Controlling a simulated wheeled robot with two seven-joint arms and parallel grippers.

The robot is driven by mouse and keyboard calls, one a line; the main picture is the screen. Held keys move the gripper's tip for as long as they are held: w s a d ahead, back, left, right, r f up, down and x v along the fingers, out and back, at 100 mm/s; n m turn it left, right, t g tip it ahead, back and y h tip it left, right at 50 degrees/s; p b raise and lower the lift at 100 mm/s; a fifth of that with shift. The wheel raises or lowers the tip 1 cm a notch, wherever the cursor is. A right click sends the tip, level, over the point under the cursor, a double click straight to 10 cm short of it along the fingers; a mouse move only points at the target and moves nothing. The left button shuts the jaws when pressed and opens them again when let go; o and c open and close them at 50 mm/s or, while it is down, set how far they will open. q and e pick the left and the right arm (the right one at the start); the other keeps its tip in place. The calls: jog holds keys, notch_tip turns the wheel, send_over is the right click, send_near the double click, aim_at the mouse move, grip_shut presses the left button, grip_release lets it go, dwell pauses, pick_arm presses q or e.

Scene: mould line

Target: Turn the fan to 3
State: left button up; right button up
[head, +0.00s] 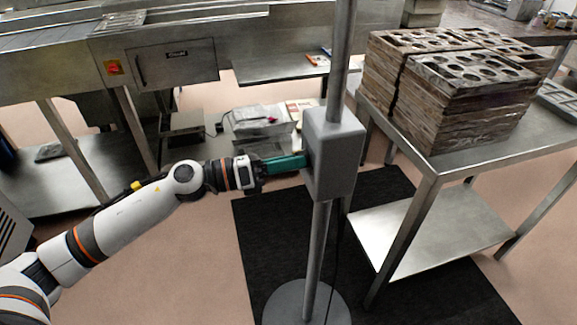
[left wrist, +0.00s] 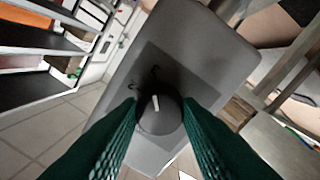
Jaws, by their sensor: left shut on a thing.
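The fan's grey control box (head: 334,152) is fixed on an upright grey pole with a round base. In the left wrist view its face (left wrist: 195,62) fills the middle and appears tilted. A round dark knob (left wrist: 159,108) with a short white pointer line sits on a darker panel. Small dark marks show above and left of the knob; I cannot read them surely. My left gripper (head: 303,162), with green fingers, reaches the box from the left. In the left wrist view its fingertips (left wrist: 160,112) are shut on the knob, one on each side. My right gripper is not in view.
A steel table (head: 440,166) with stacked moulds (head: 470,95) stands close to the right of the pole. A black mat (head: 265,240) lies on the floor under the fan's round base (head: 305,302). A steel machine (head: 165,65) stands behind at the left.

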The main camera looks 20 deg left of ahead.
pick_arm(q)
jog(key=shift+f, duration=0.1)
dwell(0.5)
jog(key=o, duration=1)
jog(key=shift+c, duration=0.2)
jog(key=b+v, duration=0.3)
jog(key=v, duration=0.4)
jog(key=shift+a, duration=0.25)
jog(key=shift+s, duration=0.1)
